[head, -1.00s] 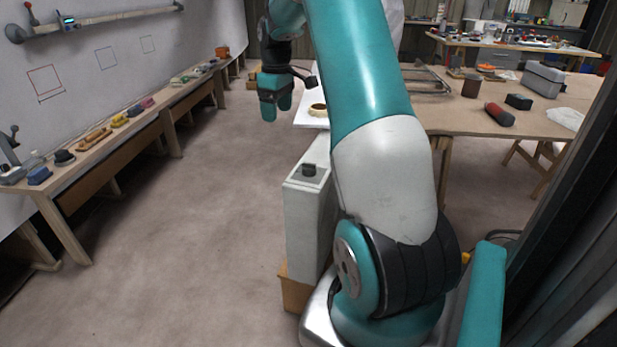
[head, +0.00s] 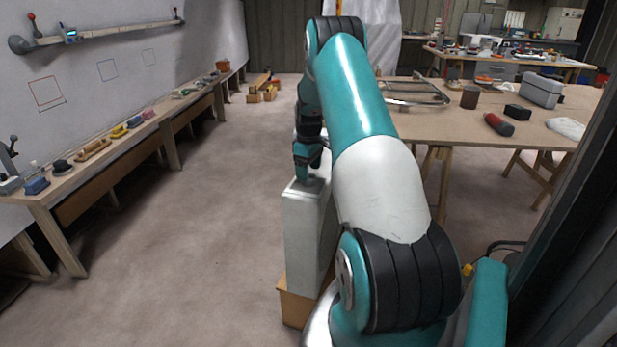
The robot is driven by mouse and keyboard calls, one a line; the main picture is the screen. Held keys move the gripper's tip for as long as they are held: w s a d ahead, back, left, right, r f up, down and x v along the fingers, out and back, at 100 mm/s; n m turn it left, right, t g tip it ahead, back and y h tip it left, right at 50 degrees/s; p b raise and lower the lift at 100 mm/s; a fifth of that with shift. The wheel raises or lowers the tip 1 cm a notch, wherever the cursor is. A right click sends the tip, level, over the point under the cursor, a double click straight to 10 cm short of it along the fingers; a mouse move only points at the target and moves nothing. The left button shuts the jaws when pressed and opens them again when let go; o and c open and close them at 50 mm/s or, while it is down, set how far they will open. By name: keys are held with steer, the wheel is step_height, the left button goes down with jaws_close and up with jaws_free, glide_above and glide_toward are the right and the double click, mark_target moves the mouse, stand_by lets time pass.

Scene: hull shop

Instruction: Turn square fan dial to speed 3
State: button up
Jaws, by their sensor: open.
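The square fan (head: 303,245) is a tall, narrow white box standing upright just left of my arm's base. Its dark dial, on the top face, is hidden behind my gripper in the current view. My gripper (head: 307,177) points down at the top of the fan, over the dial's spot. The jaws are open. Whether the fingers touch the dial or sit around it cannot be told from here.
The fan rests on a brown wooden block (head: 293,307). A workbench (head: 440,118) with a red cylinder (head: 498,124) and a grey toolbox (head: 541,90) stands to the right. A long bench (head: 75,186) lines the left wall. Open floor (head: 190,250) lies between.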

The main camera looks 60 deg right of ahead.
steer(key=shift+f, duration=1.4)
steer(key=c, duration=0.9)
steer(key=shift+a, duration=0.1)
